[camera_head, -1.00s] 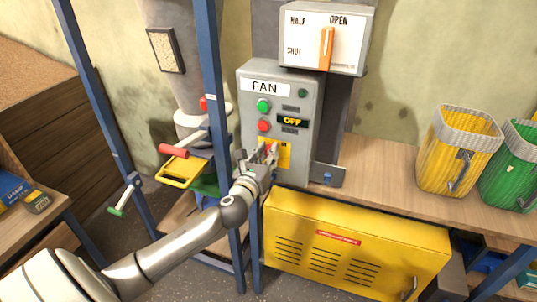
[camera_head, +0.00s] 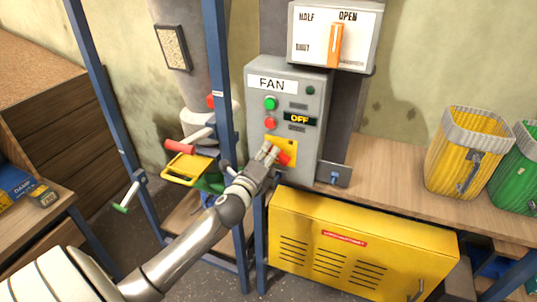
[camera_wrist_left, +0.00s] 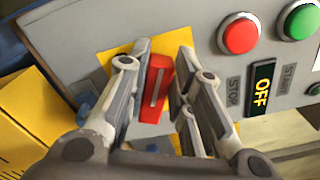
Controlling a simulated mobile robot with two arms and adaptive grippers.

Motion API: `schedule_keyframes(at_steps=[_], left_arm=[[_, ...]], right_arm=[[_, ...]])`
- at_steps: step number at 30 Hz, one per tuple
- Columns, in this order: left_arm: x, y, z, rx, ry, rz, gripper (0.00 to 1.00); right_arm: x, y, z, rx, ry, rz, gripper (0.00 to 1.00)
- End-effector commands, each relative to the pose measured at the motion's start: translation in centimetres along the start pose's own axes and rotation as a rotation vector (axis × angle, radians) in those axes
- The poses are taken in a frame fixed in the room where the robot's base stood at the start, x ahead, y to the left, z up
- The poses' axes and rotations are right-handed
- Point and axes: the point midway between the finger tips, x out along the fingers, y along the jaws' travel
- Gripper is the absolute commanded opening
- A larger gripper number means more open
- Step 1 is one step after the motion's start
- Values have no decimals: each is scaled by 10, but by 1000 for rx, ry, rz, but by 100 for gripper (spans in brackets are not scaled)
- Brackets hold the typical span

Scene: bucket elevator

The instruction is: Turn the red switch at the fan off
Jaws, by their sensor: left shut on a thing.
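The grey fan box (camera_head: 312,105) stands at the back, labelled FAN, with a lit OFF display (camera_head: 299,119). The red switch (camera_head: 284,158) sits on a yellow plate (camera_head: 291,146) low on the box; in the head view it lies tilted. In the left wrist view the red switch (camera_wrist_left: 154,88) stands between the two fingers of my left gripper (camera_wrist_left: 160,95), which is shut on it. The left gripper (camera_head: 270,156) also shows at the plate in the head view. The right gripper is in neither view.
A white HALF/OPEN panel (camera_head: 305,48) with an orange lever hangs above the box. A green button (camera_head: 270,103) and a red button (camera_head: 269,123) sit above the switch. A blue post (camera_head: 226,110) stands close left of my arm. A yellow cabinet (camera_head: 400,250) is below.

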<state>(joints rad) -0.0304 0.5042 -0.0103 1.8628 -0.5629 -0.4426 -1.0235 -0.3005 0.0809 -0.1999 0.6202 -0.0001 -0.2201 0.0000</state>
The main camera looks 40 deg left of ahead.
Motion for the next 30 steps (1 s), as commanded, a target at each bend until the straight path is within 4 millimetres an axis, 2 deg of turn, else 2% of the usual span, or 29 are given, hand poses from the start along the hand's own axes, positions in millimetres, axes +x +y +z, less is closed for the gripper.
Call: schedule_keyframes(at_steps=[6, 15, 30], left_arm=[[0, 7, 0, -196, -3, 1, 0], [0, 12, -1, -396, -3, 1, 0], [0, 14, -3, -507, -2, 1, 0]], right_arm=[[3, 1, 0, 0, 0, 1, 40], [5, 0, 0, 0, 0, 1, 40], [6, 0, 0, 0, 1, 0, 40]])
